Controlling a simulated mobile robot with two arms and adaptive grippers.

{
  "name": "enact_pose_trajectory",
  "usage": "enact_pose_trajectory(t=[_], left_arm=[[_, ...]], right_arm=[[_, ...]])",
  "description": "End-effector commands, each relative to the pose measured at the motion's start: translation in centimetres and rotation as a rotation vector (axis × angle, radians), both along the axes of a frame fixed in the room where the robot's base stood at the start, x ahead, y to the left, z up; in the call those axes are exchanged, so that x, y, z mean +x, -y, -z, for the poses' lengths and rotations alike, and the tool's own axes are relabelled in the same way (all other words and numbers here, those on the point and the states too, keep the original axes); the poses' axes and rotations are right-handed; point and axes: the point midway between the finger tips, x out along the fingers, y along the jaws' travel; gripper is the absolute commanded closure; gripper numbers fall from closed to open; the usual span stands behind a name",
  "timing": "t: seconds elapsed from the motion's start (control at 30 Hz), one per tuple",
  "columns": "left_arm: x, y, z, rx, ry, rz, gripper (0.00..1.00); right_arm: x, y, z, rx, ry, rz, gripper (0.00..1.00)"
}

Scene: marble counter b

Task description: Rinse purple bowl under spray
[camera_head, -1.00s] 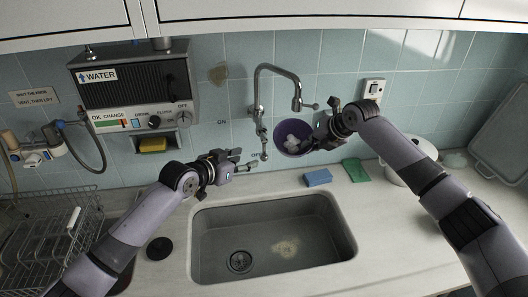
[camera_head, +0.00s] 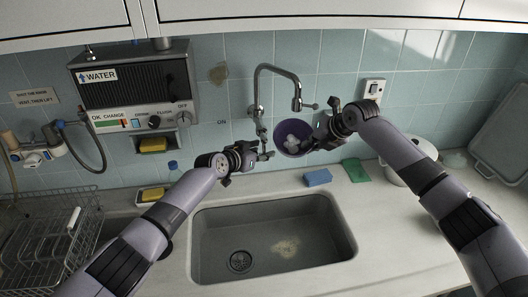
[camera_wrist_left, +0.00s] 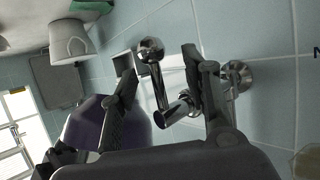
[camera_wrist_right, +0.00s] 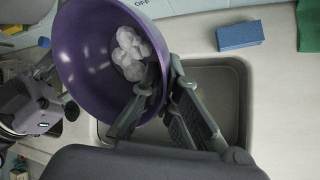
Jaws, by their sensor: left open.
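The purple bowl (camera_head: 286,142) is held tilted above the back of the counter, to the right of the tap, with white lumps (camera_wrist_right: 131,52) inside. My right gripper (camera_head: 321,131) is shut on the bowl's rim, with one finger inside and one outside, as the right wrist view shows. The chrome tap (camera_head: 258,98) arches from the wall behind the sink. Its spout end hangs near the bowl, and I see no water. My left gripper (camera_head: 266,148) is open at the tap's lower fittings. In the left wrist view, a chrome knob and lever (camera_wrist_left: 151,50) lie between its fingers.
The grey sink (camera_head: 275,240) in front is empty except for a pale stain. A blue sponge (camera_head: 318,177) and a green cloth (camera_head: 355,170) lie behind it on the right. A white pot (camera_head: 410,165) stands further right. A wire rack (camera_head: 50,235) is at left, below the water heater (camera_head: 135,85).

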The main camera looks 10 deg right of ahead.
Motion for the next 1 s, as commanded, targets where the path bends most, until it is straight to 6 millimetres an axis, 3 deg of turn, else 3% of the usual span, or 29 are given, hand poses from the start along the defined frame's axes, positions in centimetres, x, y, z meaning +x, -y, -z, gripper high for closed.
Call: enact_pose_trajectory(t=[0.67, 1.0], left_arm=[[0.8, 1.15, 0.82, 0.0, -0.003, 0.001, 0.57], [0.8, 1.15, 0.83, 0.0, -0.003, 0.001, 0.8]], right_arm=[[0.03, -0.02, -0.09, 0.001, 0.001, 0.0, 1.0], [0.03, -0.02, -0.08, 0.001, 0.001, 0.0, 1.0]])
